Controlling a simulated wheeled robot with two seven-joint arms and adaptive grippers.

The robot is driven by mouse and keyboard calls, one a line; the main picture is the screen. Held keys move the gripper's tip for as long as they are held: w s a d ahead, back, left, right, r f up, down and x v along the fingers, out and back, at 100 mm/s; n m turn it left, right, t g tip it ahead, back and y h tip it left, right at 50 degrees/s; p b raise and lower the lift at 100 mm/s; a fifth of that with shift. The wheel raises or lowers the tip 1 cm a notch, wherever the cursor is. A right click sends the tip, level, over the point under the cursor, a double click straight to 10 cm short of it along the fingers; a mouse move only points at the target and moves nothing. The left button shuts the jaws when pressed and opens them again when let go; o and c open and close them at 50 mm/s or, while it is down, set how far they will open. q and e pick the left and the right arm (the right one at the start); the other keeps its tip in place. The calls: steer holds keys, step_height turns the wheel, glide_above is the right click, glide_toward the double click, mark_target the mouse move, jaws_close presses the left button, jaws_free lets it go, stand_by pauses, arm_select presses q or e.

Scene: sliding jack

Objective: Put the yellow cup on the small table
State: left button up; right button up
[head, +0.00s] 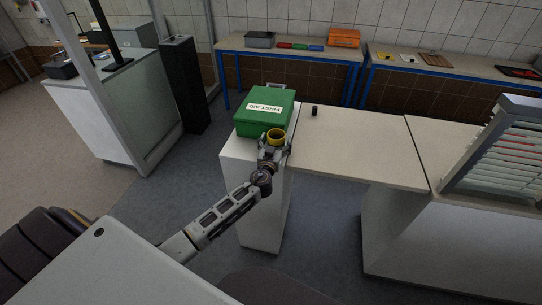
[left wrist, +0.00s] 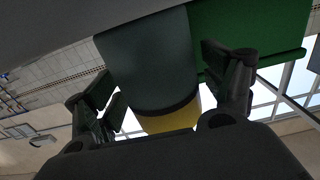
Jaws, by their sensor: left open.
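The yellow cup (head: 276,135) is upright at the front edge of a narrow white stand (head: 262,200), in front of a green first aid box. In the left wrist view, which looks upside down, a yellow upper part (left wrist: 168,122) shows above a dark ring and a grey lower body (left wrist: 150,65). My left gripper (head: 273,148) is open at the cup, with one finger on each side. In the left wrist view, the gripper (left wrist: 172,90) has the cup between its fingers; whether they touch it I cannot tell. My right gripper is not in view.
The green first aid box (head: 265,112) stands close behind the cup. A pale counter (head: 350,150) adjoins the stand on the right, mostly clear, with a small dark object (head: 314,111). A slatted rack (head: 500,150) stands farther right. Blue-framed workbenches (head: 290,58) line the back wall.

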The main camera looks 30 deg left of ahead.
arm_select(q)
steer(key=shift+s+d, duration=0.1)
steer(key=shift+s, duration=0.35)
steer(key=b+v, duration=0.3)
steer(key=v, duration=0.8)
stand_by(0.8)
